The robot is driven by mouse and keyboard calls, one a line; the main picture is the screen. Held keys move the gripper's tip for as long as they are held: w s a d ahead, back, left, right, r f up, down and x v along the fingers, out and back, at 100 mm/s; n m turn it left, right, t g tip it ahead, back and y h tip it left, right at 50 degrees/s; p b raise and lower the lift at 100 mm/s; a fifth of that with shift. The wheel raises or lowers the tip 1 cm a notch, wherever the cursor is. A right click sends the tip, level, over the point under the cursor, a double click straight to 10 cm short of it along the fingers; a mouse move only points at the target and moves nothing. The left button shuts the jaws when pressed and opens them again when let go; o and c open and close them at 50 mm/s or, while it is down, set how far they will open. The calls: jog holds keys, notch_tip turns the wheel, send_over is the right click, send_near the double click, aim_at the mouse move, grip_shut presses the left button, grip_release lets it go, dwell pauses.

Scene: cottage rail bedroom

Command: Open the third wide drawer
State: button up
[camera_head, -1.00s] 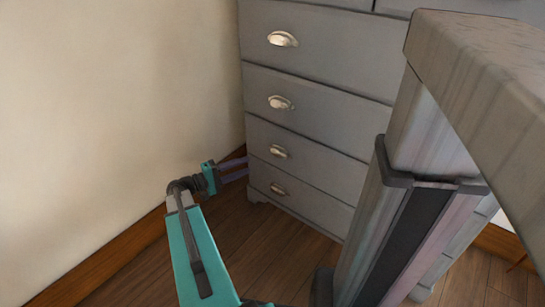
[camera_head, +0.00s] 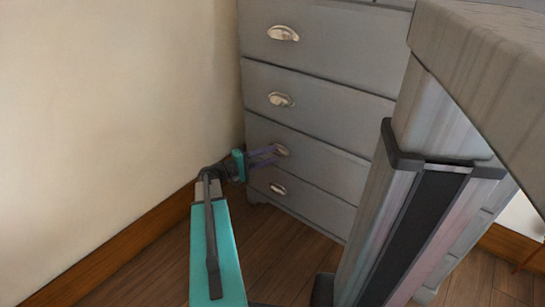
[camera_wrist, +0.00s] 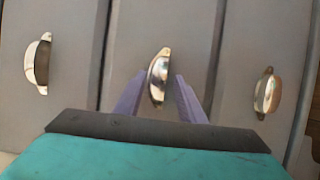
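The grey chest has several wide drawers with silver cup handles. The third wide drawer (camera_head: 325,167) from the top in the head view is shut, flush with its neighbours. Its handle (camera_head: 282,150) is just beyond my fingertips. My gripper (camera_head: 275,154) reaches in from the left with its purple fingers apart. In the wrist view this handle (camera_wrist: 159,77) lies between the tips of my open fingers (camera_wrist: 160,80), one on each side. I cannot tell whether the fingers touch it or how deep they reach.
The handles of the second (camera_head: 281,99) and fourth (camera_head: 277,188) wide drawers are above and below. A cream wall (camera_head: 120,110) with a wooden skirting board (camera_head: 110,258) stands close on the left. Wooden floor (camera_head: 285,250) is clear before the chest.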

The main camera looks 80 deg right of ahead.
jog(key=shift+s+d, duration=0.4)
jog(key=shift+s, duration=0.15)
grip_shut()
jog(key=shift+a+f, duration=0.1)
jog(key=shift+a, duration=0.1)
